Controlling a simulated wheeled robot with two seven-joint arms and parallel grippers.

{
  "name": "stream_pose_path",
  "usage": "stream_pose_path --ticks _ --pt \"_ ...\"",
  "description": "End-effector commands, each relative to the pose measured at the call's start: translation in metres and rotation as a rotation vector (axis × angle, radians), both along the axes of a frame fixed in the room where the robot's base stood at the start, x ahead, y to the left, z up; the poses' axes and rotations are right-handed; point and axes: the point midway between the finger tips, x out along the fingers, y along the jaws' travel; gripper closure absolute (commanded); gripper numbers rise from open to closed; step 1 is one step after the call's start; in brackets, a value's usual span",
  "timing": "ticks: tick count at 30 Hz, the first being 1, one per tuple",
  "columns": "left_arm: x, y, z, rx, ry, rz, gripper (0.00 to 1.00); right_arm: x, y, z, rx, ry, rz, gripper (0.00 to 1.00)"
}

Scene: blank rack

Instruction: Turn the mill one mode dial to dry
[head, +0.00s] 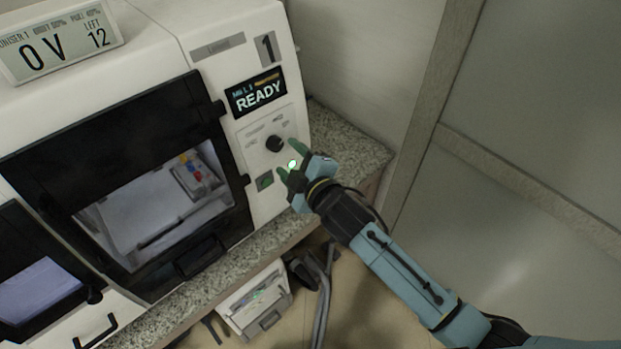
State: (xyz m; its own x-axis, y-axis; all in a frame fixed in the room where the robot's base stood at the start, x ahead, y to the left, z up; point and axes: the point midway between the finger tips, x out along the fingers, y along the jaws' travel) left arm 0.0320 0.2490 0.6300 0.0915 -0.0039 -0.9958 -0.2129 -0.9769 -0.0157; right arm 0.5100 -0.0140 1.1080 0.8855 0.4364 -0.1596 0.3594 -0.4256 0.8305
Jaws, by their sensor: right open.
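Mill one is a white machine (165,55) marked "1", with a small screen (257,91) that reads READY. Its black round mode dial (274,144) sits on a panel below the screen, with small labels around it that are too small to read. My right gripper (287,162) is open, with green fingertips just below and to the right of the dial. I cannot tell whether a fingertip touches the panel. A lit green-white spot (292,164) shows between the fingers. My left gripper is not in view.
The mill's dark-framed door (128,180) is left of the panel. A display box (58,38) stands on top. The speckled counter (345,150) is bare at right. A white bin (255,300) stands below.

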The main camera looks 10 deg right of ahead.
Motion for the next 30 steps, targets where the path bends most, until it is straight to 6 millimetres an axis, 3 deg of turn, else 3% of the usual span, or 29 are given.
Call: stream_pose_path --ticks 6,13,30 --pt "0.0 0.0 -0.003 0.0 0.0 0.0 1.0 -0.039 -0.019 0.005 0.0 0.001 0.002 0.45" --pt "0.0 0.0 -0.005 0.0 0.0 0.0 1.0 -0.067 -0.033 0.011 0.001 0.001 0.0 0.45" --pt "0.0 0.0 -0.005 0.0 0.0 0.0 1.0 -0.076 -0.038 0.014 0.001 0.0 0.0 0.45"
